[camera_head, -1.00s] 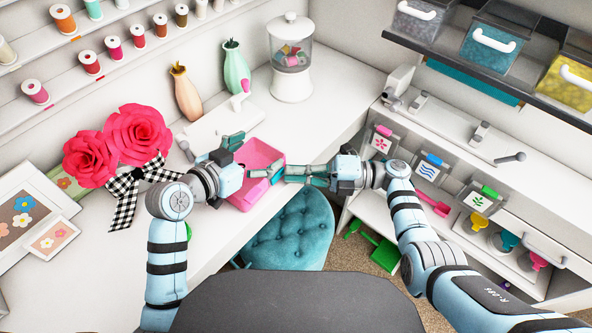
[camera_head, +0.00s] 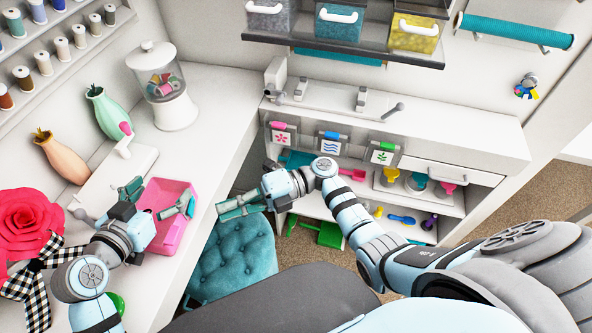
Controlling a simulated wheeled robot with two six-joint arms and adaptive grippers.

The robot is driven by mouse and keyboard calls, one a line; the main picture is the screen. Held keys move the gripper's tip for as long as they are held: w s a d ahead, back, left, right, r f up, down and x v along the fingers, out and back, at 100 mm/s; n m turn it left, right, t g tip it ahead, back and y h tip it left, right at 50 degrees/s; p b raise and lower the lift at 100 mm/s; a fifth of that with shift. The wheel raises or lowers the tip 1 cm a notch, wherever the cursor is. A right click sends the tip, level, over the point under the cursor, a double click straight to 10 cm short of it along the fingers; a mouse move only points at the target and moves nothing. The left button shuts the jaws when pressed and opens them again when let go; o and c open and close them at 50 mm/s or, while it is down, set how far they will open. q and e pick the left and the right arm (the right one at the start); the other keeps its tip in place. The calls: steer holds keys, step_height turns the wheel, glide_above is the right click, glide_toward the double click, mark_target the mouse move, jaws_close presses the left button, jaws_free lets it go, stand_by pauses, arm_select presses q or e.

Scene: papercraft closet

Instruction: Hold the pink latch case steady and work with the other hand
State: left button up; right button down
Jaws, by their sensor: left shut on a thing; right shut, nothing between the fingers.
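The pink latch case (camera_head: 163,193) lies on the white desk near its front edge, at the left in the head view. It looks like a shallow pink tray with raised walls; its near left part is hidden by my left gripper. My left gripper (camera_head: 153,198) is shut on the case, with fingers at its left side and over its inside. My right gripper (camera_head: 228,210) is shut and empty. It hangs to the right of the case, apart from it, above the teal stool (camera_head: 235,258). I cannot make out the latch.
A white machine (camera_head: 115,180), two vases (camera_head: 108,112) and a lidded jar (camera_head: 170,90) stand behind the case. A red paper flower (camera_head: 28,218) is at the left. A white shelf unit (camera_head: 450,140) with hanging tags and scoops stands right of my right gripper.

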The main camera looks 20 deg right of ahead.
arm_select(q)
steer(key=shift+f, duration=0.2)
arm_select(e)
steer(key=d, duration=1)
steer(key=w+m+t+h, duration=0.1)
steer(key=w+t, duration=0.3)
steer(key=s+a+m+t+h, duration=0.2)
steer(key=s+a+m+t, duration=0.2)
steer(key=s+a+t, duration=0.2)
steer(key=w+d+f+m+t+h, duration=0.55)
steer(key=d+f+m+h, duration=0.3)
steer(key=m, duration=0.45)
arm_select(q)
steer(key=shift+r, duration=0.1)
arm_select(e)
steer(key=s+d+f+m+g+h, duration=0.1)
steer(key=s+d+f+m+h, duration=0.1)
steer(key=d+f+m, duration=0.2)
steer(key=s+d+f+m+g+h, duration=0.2)
steer(key=d+f+m+h, duration=0.1)
steer(key=f, duration=0.7)
steer(key=shift+s+d+f+m, duration=0.15)
steer(key=shift+s+d+m, duration=0.1)
steer(key=shift+d+m, duration=0.6)
